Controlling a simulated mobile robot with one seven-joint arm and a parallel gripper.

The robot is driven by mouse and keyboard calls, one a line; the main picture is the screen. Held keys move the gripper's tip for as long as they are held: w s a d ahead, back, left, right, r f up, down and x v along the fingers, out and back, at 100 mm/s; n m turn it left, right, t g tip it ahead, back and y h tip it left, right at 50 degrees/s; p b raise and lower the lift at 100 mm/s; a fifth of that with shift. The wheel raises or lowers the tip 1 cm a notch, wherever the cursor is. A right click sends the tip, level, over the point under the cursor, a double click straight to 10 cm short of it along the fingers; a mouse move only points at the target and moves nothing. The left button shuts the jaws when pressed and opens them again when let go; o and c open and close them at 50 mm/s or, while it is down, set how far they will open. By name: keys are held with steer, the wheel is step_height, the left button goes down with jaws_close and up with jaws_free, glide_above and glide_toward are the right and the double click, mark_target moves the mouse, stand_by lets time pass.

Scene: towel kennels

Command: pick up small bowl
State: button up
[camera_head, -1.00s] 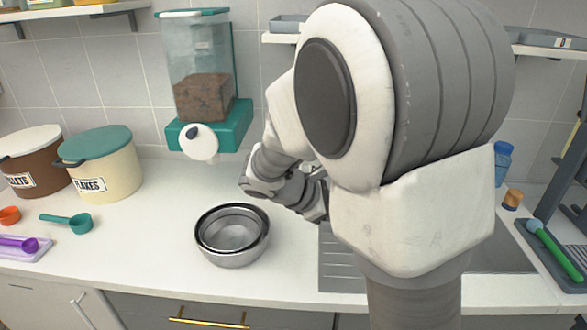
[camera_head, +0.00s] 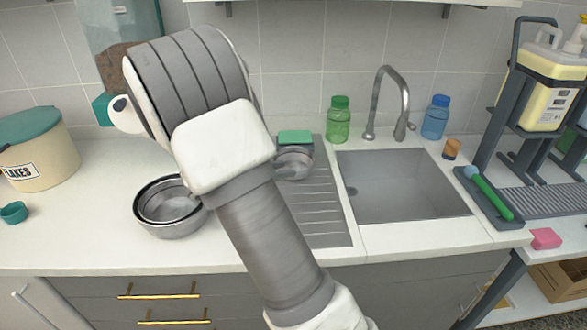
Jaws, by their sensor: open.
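Two round metal bowls sit nested on the white counter, left of my arm. The inner, smaller bowl (camera_head: 172,205) rests inside the larger bowl (camera_head: 170,229), whose right side is partly covered by my arm. Another small shiny metal bowl-like thing (camera_head: 295,164) stands on the drainboard just right of my arm, below a green block; its left part is hard to make out. My arm crosses the middle of the view, and my gripper is hidden behind it, so its distance to the bowls does not show.
A ribbed drainboard (camera_head: 320,215) and a sink (camera_head: 405,190) with a tall faucet (camera_head: 376,100) lie to the right. Green (camera_head: 339,122) and blue (camera_head: 435,120) bottles stand behind. A FLAKES bin (camera_head: 40,150) stands at left. Counter left of the bowls is mostly clear.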

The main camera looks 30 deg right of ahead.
mark_target(305, 170)
steer(key=x, duration=0.4)
steer(key=shift+d+f, duration=0.1)
steer(key=x, duration=0.2)
steer(key=b+x, duration=0.1)
steer(key=x, duration=0.2)
steer(key=shift+f, duration=0.3)
jaws_close()
stand_by(1.0)
